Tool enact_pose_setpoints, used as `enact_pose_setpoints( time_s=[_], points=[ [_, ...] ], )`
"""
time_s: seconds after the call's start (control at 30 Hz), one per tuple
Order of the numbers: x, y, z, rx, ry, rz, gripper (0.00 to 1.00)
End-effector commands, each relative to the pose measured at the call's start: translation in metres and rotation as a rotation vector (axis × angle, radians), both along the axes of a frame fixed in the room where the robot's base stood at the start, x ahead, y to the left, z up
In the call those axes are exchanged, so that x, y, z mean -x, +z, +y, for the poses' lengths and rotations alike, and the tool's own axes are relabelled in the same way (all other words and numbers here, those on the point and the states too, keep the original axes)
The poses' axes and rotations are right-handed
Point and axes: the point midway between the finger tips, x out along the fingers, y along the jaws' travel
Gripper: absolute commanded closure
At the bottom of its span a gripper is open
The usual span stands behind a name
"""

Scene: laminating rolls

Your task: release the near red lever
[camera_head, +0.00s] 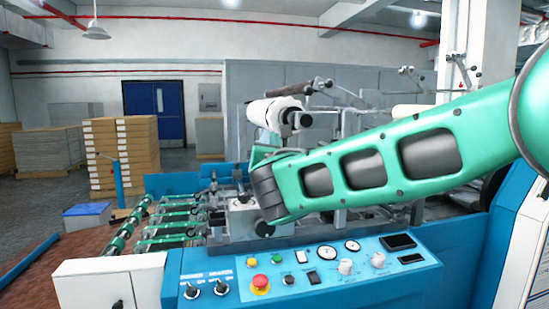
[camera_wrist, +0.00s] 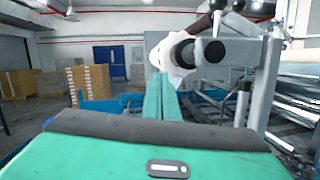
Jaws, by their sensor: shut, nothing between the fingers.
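My gripper (camera_wrist: 160,84) is shut and empty in the wrist view, its green fingers together. They point toward the white film roll (camera_wrist: 168,66) with a dark end cap (camera_wrist: 209,50), and overlap its lower left in the picture. I cannot tell whether they touch it. In the head view the white roll (camera_head: 270,110) sits above the end of my arm, and my gripper is mostly hidden there. I cannot make out a red lever in either view; my arm covers part of the machine.
The blue control panel (camera_head: 310,273) with a red button (camera_head: 260,282), knobs and gauges lies in front. A grey upright frame (camera_wrist: 265,85) stands right of the roll. Green rollers (camera_head: 165,240) lie at left. Stacked boards (camera_head: 122,155) stand behind, with open floor around them.

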Motion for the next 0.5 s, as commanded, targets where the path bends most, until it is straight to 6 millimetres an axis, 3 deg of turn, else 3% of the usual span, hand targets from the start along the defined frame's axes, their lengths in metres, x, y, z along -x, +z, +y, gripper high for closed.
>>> enact_pose_setpoints(
  time_s=[0.2,0.5],
  points=[
    [0.012,0.017,0.001,-0.001,0.002,0.000,1.00],
    [0.014,0.020,0.003,0.001,0.003,-0.001,1.00]
  ],
)
